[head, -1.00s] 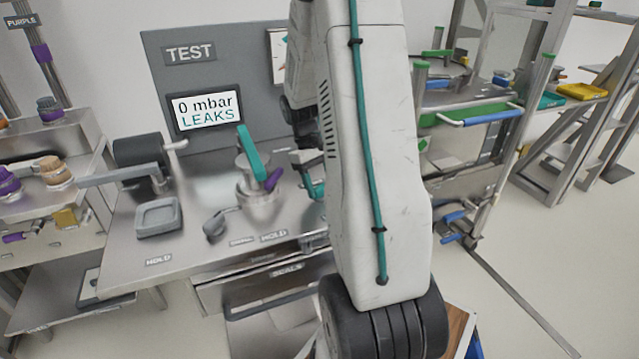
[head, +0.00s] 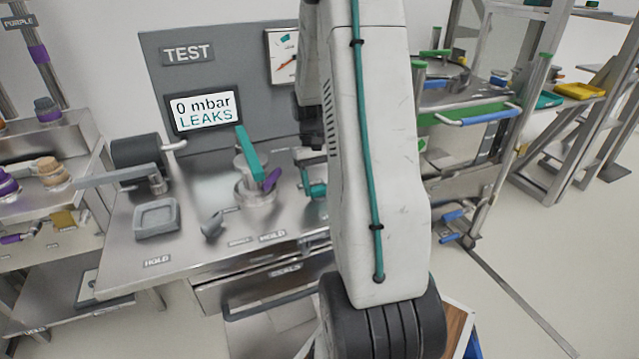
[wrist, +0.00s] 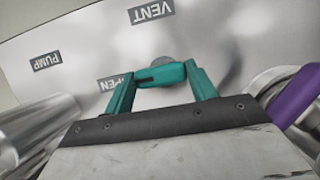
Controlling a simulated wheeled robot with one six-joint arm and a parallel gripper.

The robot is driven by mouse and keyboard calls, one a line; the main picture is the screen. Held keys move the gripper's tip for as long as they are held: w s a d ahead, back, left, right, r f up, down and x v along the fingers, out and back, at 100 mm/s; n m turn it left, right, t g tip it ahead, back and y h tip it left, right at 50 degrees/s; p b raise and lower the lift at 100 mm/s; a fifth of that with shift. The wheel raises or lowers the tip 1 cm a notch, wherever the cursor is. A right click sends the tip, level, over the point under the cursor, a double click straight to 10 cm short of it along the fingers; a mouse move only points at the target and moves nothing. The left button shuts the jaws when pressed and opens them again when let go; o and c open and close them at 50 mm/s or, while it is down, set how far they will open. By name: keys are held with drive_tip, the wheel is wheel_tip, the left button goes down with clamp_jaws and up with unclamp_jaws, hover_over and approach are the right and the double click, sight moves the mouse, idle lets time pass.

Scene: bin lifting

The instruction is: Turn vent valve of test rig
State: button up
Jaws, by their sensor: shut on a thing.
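The vent valve shows in the wrist view as a small grey round part (wrist: 162,60) below the upside-down VENT label (wrist: 152,12). My gripper (wrist: 162,76) has teal fingers and is shut on the valve's handle in front of that part. In the head view my gripper (head: 316,189) is low over the right part of the test bench, partly behind my arm. The test rig display (head: 205,109) reads "0 mbar LEAKS". A dial gauge (head: 284,57) with a red needle hangs on the grey panel.
A metal pot with a teal lever (head: 249,152) and a purple lever (head: 272,180) stands just left of my gripper. The purple lever (wrist: 298,98) is close on the right in the wrist view. A grey tray (head: 157,218) lies at the bench's left.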

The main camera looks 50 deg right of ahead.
drive_tip(key=o, duration=1)
drive_tip(key=v, duration=0.7)
drive_tip(key=shift+w+r, duration=0.1)
drive_tip(key=shift+r, duration=0.25)
